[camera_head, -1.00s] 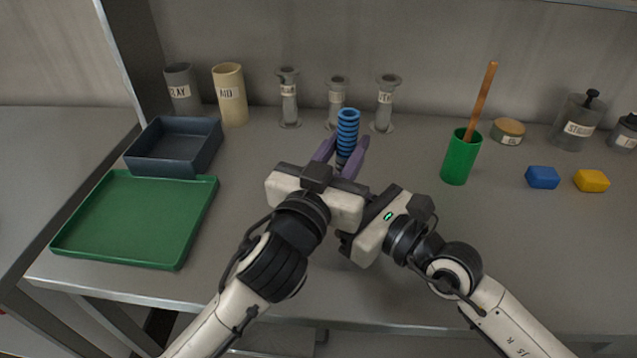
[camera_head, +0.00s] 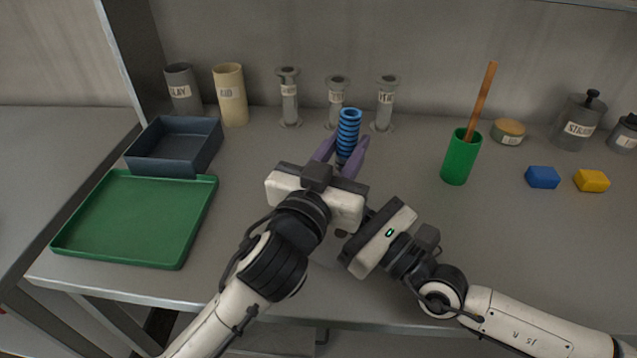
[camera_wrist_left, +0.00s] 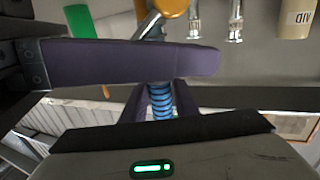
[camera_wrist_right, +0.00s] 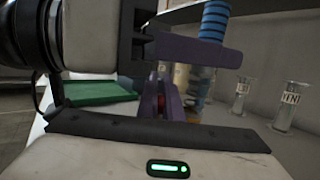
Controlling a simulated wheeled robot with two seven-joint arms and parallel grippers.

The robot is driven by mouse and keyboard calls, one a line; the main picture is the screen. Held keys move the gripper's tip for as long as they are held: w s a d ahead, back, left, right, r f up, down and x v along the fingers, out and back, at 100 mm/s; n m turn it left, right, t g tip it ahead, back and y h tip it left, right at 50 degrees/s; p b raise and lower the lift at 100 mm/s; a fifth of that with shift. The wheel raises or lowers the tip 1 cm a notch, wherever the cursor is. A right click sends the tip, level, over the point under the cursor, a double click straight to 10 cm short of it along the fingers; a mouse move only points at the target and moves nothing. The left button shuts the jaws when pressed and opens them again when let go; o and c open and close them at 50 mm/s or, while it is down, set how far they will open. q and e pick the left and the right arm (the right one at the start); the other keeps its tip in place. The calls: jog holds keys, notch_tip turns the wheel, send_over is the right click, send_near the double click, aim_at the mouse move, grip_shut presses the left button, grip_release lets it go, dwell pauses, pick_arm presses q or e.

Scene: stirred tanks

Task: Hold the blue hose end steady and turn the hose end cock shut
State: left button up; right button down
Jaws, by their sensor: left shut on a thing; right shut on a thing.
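The blue ribbed hose end (camera_head: 348,130) stands roughly upright between the purple fingers of my left gripper (camera_head: 341,154), which is shut on it. In the left wrist view the blue hose (camera_wrist_left: 160,101) shows between those fingers. My right gripper (camera_head: 377,240) is close to the right of and below the left one; its fingertips are hidden in the head view. In the right wrist view its fingers (camera_wrist_right: 178,82) are closed around a small red part (camera_wrist_right: 161,103), seemingly the cock's handle. The cock's body is mostly hidden.
A green tray (camera_head: 135,225) and a dark blue bin (camera_head: 165,167) are at left. A green cup (camera_head: 461,160) with a wooden stick stands at right, with blue (camera_head: 542,177) and yellow (camera_head: 592,181) blocks beyond. Several labelled containers line the back wall. The bench front right is clear.

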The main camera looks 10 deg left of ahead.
jog(key=shift+d+f+y, duration=0.2)
jog(key=shift+d+y, duration=0.1)
jog(key=shift+d, duration=0.1)
jog(key=c, duration=1.9)
grip_release()
jog(key=shift+s+d+f, duration=0.2)
jog(key=shift+s+d, duration=0.05)
jog(key=shift+d, duration=0.1)
jog(key=s+d, duration=0.2)
jog(key=d, duration=0.1)
jog(key=s+d, duration=0.5)
jog(key=d, duration=0.1)
jog(key=shift+s+d, duration=0.25)
jog(key=shift+d, duration=0.15)
